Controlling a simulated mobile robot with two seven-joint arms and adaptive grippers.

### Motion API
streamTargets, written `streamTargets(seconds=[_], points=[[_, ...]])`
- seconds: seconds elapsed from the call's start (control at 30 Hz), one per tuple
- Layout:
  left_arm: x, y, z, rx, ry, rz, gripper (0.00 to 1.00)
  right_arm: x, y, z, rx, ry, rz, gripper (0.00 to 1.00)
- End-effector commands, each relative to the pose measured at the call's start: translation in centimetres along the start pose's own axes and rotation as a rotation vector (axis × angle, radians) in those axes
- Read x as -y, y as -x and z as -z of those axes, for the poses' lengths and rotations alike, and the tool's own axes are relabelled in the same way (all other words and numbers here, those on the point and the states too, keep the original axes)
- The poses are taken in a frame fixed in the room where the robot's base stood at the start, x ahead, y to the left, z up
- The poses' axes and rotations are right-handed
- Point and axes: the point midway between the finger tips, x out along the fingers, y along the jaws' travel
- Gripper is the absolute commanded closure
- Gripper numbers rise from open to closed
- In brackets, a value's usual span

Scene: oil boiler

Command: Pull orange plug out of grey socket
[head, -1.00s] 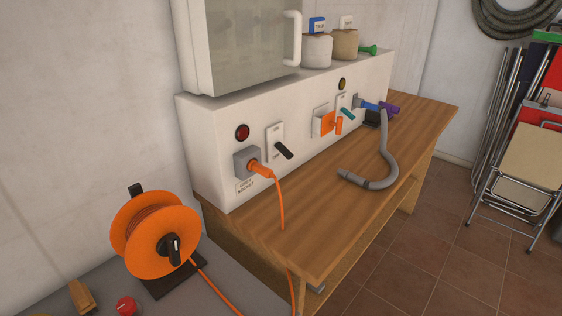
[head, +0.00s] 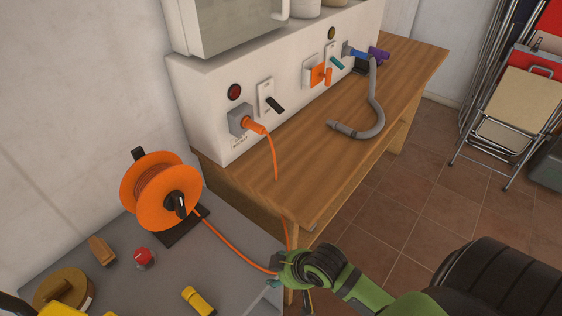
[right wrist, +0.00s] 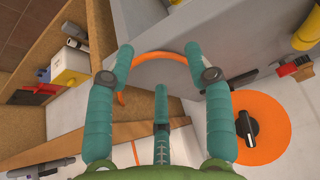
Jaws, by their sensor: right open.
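The orange plug (head: 254,127) sits in the grey socket (head: 237,119) at the left end of the white panel. Its orange cable (head: 276,165) drops past the table edge and runs to the orange reel (head: 158,190). My right gripper (head: 275,275), on a green arm, is low in front of the table, well below the plug. In the right wrist view its teal fingers (right wrist: 158,58) are open, and the orange cable (right wrist: 150,55) shows between and beyond them. I cannot tell whether they touch it.
A black switch (head: 274,103) and a red lamp (head: 234,92) are beside the socket. A grey hose (head: 376,110) lies on the wooden table (head: 300,160). The grey surface (head: 225,250) holds a red knob (head: 144,258) and a yellow object (head: 198,300). The table's front half is clear.

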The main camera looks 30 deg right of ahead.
Motion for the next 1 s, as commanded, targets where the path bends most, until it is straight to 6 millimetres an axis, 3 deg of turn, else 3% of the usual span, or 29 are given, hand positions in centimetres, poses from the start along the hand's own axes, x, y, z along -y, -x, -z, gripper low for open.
streamTargets(seconds=[0.27,0.4,0.53,0.63,0.77,0.87,1.0], points=[[0.0,0.7,0.3,-0.003,0.001,0.000,0.60,-5.5,1.0,9.9,-0.243,0.091,0.056,0.47],[-0.1,1.0,0.3,-0.003,0.000,-0.001,0.60,-11.1,3.7,16.9,-0.410,0.091,0.059,0.47],[-0.2,1.1,0.4,-0.004,0.000,-0.003,0.60,-15.9,6.9,21.7,-0.535,0.060,0.041,0.47],[-0.5,1.2,0.5,-0.005,-0.001,-0.007,0.60,-18.4,9.0,24.0,-0.602,0.038,0.027,0.47],[-0.8,1.2,0.5,-0.005,-0.002,-0.010,0.60,-20.2,10.7,25.6,-0.651,0.019,0.014,0.47],[-0.8,1.4,0.5,-0.005,-0.002,-0.010,0.60,-20.7,11.0,26.3,-0.667,0.011,0.011,0.47],[-0.7,1.9,0.6,-0.005,-0.002,-0.010,0.60,-20.7,9.9,27.4,-0.670,0.007,0.013,0.47]])
